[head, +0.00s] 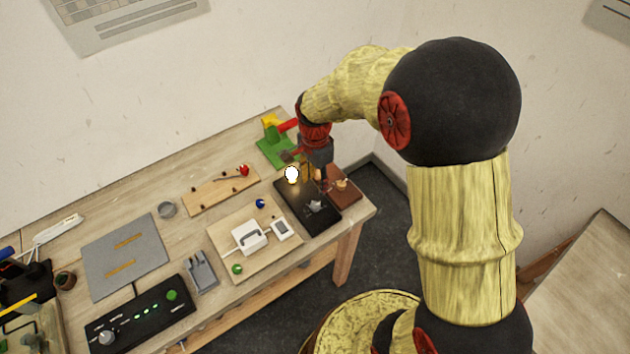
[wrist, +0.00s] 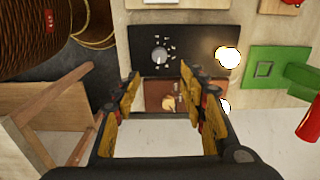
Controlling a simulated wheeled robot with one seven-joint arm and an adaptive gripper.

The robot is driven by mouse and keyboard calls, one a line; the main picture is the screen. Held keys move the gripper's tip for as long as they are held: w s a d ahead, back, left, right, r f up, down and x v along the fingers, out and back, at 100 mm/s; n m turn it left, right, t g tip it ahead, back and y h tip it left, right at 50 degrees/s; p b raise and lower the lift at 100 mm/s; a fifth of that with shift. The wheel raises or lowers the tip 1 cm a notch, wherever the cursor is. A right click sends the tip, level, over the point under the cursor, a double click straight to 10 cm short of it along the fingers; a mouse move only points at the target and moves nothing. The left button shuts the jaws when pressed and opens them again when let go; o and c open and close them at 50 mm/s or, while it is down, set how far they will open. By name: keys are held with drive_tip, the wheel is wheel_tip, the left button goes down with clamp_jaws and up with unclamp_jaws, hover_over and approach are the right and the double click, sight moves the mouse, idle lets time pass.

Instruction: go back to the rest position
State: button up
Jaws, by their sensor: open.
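My gripper (head: 314,172) hangs above the right end of the workbench, over the black board (head: 298,211) and beside the glowing bulb (head: 291,174). In the wrist view, my gripper (wrist: 160,95) has its two yellow-padded fingers spread wide with nothing held between them. Through the gap the brown board (wrist: 150,103) with a small wooden piece shows below. The black board (wrist: 190,45) with its silver knob (wrist: 160,55) lies just beyond the fingertips, and the bulb (wrist: 228,57) is lit at its right side. No rest position is marked in either view.
A green base (head: 272,152) with red and yellow parts stands close to the gripper. A wooden board with a white box (head: 248,237), a grey plate (head: 105,265) and a black switch panel (head: 140,318) lie further left. Walls stand behind the bench.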

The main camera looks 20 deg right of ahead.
idle(0.3)
drive_tip(key=s+r+n+t+b, duration=0.2)
drive_tip(key=s+r+n+b, duration=0.2)
drive_tip(key=s+r+n, duration=0.3)
drive_tip(key=s+r+n+t+b, duration=0.3)
drive_tip(key=s+r+n, duration=0.4)
drive_tip(key=s, duration=0.6)
drive_tip(key=shift+s+n+t+b, duration=0.25)
drive_tip(key=shift+n+t+b, duration=0.05)
drive_tip(key=shift+b, duration=0.45)
